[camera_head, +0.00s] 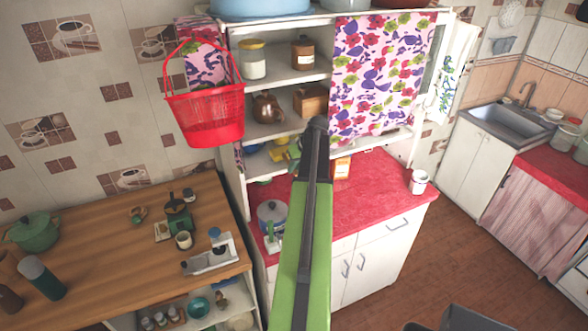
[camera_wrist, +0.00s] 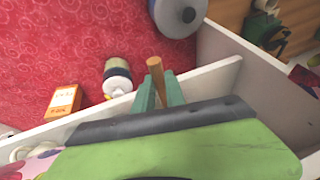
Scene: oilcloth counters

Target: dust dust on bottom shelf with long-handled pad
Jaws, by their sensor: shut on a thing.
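In the wrist view my gripper (camera_wrist: 158,92) shows as two green fingers shut on a brown wooden handle (camera_wrist: 155,70), taken to be that of the long-handled pad. The handle's end sticks out between the fingertips; the pad head is not visible. The fingers overlap the edge of a white board (camera_wrist: 212,74); I cannot tell whether they touch it. The lowest shelf level of the white cupboard (camera_head: 281,132) holds yellow and blue items, partly behind my arm. No dust can be made out.
The red counter (camera_head: 370,195) holds a grey-lidded pot (camera_head: 272,212), a small orange-and-white box (camera_head: 342,168) and a white mug (camera_head: 418,181). A jar (camera_wrist: 117,78) lies close to the handle. A red basket (camera_head: 208,114) hangs left. Floor (camera_head: 465,245) is clear at right.

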